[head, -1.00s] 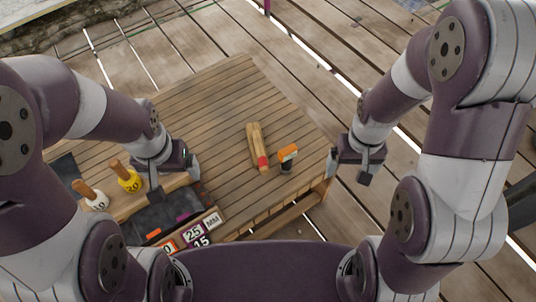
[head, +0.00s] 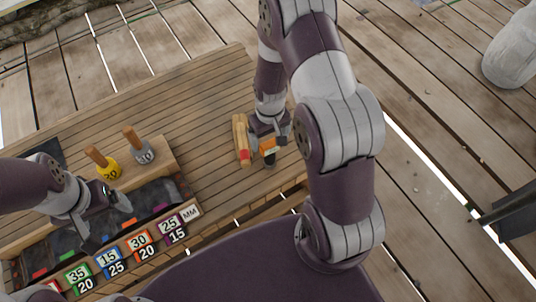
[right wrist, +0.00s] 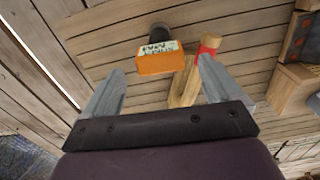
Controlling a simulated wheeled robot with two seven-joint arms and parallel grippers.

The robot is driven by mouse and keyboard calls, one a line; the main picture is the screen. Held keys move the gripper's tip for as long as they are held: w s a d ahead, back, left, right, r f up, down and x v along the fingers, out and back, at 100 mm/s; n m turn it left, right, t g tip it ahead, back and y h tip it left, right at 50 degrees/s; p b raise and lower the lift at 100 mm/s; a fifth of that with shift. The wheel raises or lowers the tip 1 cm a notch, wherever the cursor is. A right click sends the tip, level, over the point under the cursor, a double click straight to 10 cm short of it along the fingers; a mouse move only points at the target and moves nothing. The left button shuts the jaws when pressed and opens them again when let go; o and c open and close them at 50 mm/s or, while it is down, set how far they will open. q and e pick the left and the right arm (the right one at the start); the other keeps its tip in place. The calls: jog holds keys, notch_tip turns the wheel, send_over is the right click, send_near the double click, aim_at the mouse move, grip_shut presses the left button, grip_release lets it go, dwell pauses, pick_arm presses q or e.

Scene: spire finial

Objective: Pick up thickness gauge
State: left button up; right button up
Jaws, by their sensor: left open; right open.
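The thickness gauge appears to be the small tool with an orange block (head: 268,146) and a dark end, on the wooden table near its front edge. In the right wrist view its orange block (right wrist: 163,64) carries a pale printed label, with the dark end behind it. My right gripper (head: 269,138) is open just above it. In the right wrist view the block shows between the fingertips (right wrist: 160,68), with space on both sides; its contact with them cannot be told. My left gripper (head: 107,217) is open and empty over the dark tray.
A wooden piece with a red end (head: 241,140) lies just left of the gauge; its red end (right wrist: 209,43) shows in the wrist view. At left are a dark tray (head: 150,196) with coloured number labels, and wooden-handled yellow (head: 107,170) and grey (head: 142,152) pieces. The table's back (head: 190,90) is clear.

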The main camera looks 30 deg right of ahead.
aim_at(270, 143)
notch_tip(270, 143, down, 5)
jog(key=shift+s+f+b, duration=0.15)
jog(key=shift+f+b, duration=0.05)
jog(key=shift+b, duration=1.05)
jog(key=c, duration=1.2)
jog(key=shift+o, duration=0.2)
jog(key=shift+r, duration=0.15)
